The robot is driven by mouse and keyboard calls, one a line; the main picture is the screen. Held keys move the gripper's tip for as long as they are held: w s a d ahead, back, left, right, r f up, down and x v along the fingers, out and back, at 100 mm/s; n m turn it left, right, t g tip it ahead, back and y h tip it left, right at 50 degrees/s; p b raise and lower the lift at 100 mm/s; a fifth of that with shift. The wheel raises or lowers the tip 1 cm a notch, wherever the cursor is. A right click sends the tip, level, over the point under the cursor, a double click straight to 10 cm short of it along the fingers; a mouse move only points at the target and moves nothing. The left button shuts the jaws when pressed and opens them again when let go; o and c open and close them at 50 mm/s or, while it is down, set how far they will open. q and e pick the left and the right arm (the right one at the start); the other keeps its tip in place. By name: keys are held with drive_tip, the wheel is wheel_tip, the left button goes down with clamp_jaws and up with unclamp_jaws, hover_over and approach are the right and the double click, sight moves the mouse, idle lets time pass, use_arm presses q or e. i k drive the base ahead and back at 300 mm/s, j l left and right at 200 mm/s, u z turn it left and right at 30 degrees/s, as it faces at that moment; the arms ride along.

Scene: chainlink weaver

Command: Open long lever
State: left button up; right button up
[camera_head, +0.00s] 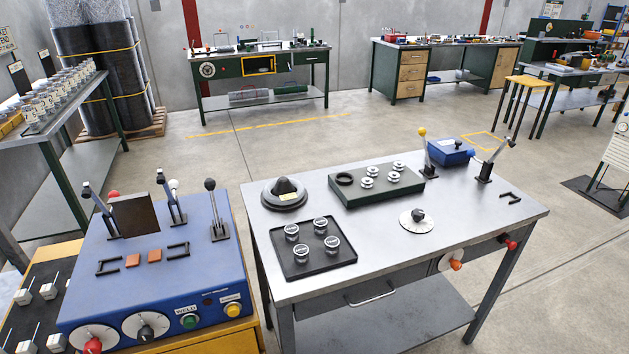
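Several levers are in view, and I cannot tell which one is the long lever. On the blue console, a lever with a black knob (214,208) stands upright at the right. A tilted grey lever (101,209) stands at the left and another grey lever (169,199) in the middle. On the grey metal table (455,205), a lever with a yellow knob (425,150) stands nearly upright at the back. Neither of my grippers is in view.
The blue console (180,270) has dials and green and yellow buttons on its front. The table bears a black tray (308,266) with several round pieces, a green block (345,194), a dial (419,222) and a blue box (450,152). Open floor lies behind.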

sight(422, 132)
drive_tip(key=i+l, duration=0.15)
drive_tip(key=i, duration=0.35)
drive_tip(key=i+l, duration=0.15)
drive_tip(key=i, duration=0.35)
